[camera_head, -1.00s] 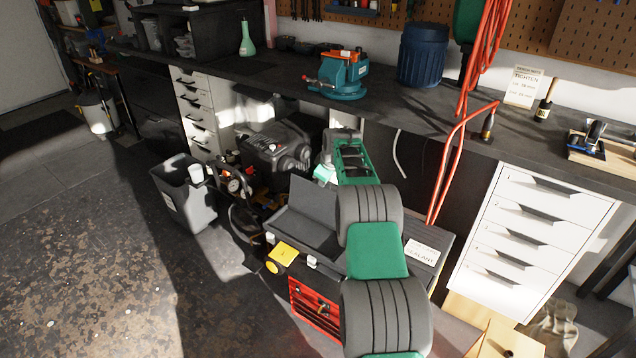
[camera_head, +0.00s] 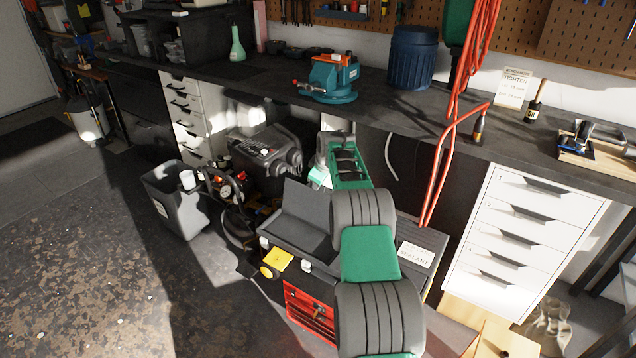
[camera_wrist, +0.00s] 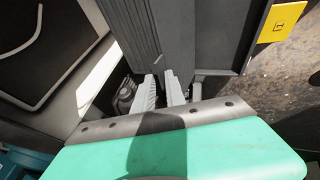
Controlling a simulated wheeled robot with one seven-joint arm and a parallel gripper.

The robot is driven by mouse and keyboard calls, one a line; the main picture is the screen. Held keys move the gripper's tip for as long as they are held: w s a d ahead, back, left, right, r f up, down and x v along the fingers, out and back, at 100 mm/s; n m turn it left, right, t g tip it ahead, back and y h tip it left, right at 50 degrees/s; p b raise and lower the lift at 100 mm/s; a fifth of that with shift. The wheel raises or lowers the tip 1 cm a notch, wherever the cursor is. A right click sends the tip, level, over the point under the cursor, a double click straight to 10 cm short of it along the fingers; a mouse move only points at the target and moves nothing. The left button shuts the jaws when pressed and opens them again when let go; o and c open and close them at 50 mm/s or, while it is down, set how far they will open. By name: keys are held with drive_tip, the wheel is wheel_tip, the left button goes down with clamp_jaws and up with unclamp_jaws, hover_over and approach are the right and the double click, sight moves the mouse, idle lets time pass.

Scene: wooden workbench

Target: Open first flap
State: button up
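A dark toolbox (camera_head: 283,236) stands on the floor with a red drawer front (camera_head: 310,314) and a yellow tag (camera_head: 277,259). Its left flap (camera_head: 308,207) stands raised, tilted up from the box. The right flap (camera_head: 422,237), with a white sealant label, lies closed, partly behind my arm. My gripper's fingers are hidden in the head view; its wrist is just behind the raised flap. In the wrist view my gripper (camera_wrist: 160,82) shows two pale fingers with a narrow gap, close to the edge of a dark ribbed panel (camera_wrist: 132,28). No held thing is visible between them. A yellow tag (camera_wrist: 281,20) marked 1 also shows there.
The workbench (camera_head: 270,70) runs behind, with a teal vise (camera_head: 332,80) on it. White drawers (camera_head: 520,235) and hanging red hose (camera_head: 440,170) are at right. Floor at left is clear.

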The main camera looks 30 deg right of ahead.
drive_tip(key=v, duration=0.7)
drive_tip(key=shift+s+r+b, duration=0.15)
drive_tip(key=shift+r+b, duration=0.15)
drive_tip(key=shift+r, duration=0.1)
drive_tip(key=s+a+r+m+g+p, duration=0.1)
drive_tip(key=s+a+r+p, duration=0.1)
drive_tip(key=s+a+r, duration=0.6)
drive_tip(key=s+a+r+m+p, duration=0.25)
drive_tip(key=s+a, duration=0.35)
drive_tip(key=a, duration=0.3)
drive_tip(key=s+a+f+m+g+p, duration=0.1)
drive_tip(key=s+a, duration=0.4)
drive_tip(key=s, duration=0.7)
drive_tip(key=s+a+f+m+y, duration=0.1)
drive_tip(key=s+a, duration=0.4)
drive_tip(key=s, duration=0.7)
drive_tip(key=shift+s+a+f+m+g+p, duration=0.15)
drive_tip(key=shift+s+f+m+g+p, duration=0.1)
drive_tip(key=shift+m+g+p, duration=0.25)
drive_tip(key=shift+r, duration=0.1)
